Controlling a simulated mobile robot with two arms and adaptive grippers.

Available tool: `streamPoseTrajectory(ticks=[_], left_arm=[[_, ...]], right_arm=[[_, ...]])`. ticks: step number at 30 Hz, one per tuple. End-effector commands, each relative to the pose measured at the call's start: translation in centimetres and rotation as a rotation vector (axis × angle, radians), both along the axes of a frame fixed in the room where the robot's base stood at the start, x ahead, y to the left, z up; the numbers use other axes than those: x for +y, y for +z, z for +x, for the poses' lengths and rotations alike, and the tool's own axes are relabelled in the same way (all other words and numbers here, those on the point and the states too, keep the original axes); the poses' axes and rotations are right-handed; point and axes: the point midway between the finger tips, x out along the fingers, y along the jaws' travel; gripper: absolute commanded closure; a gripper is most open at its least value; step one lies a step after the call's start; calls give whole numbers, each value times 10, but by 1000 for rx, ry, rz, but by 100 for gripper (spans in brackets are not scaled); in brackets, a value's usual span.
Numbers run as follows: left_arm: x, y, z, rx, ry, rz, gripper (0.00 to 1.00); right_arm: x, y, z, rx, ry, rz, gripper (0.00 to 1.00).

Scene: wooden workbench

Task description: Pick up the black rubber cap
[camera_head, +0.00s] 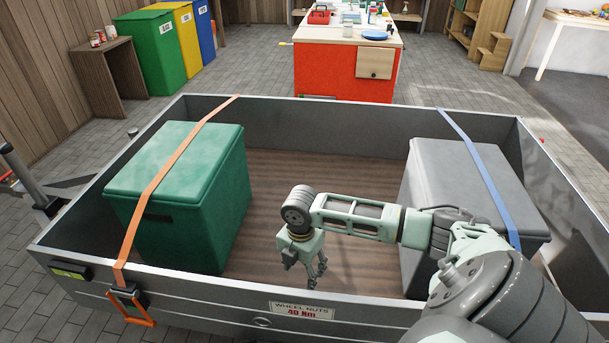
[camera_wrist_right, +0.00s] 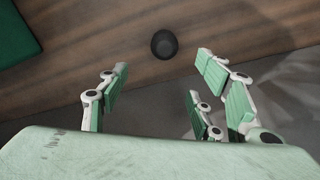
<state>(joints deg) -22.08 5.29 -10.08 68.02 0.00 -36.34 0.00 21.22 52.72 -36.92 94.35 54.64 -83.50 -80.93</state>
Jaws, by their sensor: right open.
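The black rubber cap (camera_wrist_right: 164,44) shows in the right wrist view as a small dark round thing on the brown wooden floor of the trailer. In that view it lies beyond my open fingers, between their two sides. My right gripper (camera_head: 305,268) is in the head view, pointing down inside the trailer between the two boxes. It also shows in the right wrist view (camera_wrist_right: 165,90), fingers spread and empty, apart from the cap. In the head view I cannot make out the cap. My left gripper is not in view.
A green box (camera_head: 200,190) under an orange strap (camera_head: 165,180) stands left in the trailer. A grey box (camera_head: 455,175) under a blue strap (camera_head: 480,165) stands right. The trailer's front wall (camera_head: 230,303) rises nearest me. Bare wooden floor (camera_head: 300,180) lies between the boxes.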

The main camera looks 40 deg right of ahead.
Motion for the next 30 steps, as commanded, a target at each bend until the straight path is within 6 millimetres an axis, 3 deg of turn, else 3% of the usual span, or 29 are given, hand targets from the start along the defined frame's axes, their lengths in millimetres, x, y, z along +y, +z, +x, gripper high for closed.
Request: streamPoseTrajectory(ticks=[1, 6, 23, 30], left_arm=[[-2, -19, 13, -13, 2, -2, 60], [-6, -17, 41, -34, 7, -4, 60], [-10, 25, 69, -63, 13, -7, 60], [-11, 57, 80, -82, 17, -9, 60]], right_arm=[[0, -33, 0, 1, 0, 1, 41], [0, -75, 0, 0, 0, 0, 41], [0, -127, -2, 1, 0, 1, 41], [-1, -159, -5, 1, -1, 1, 41]])
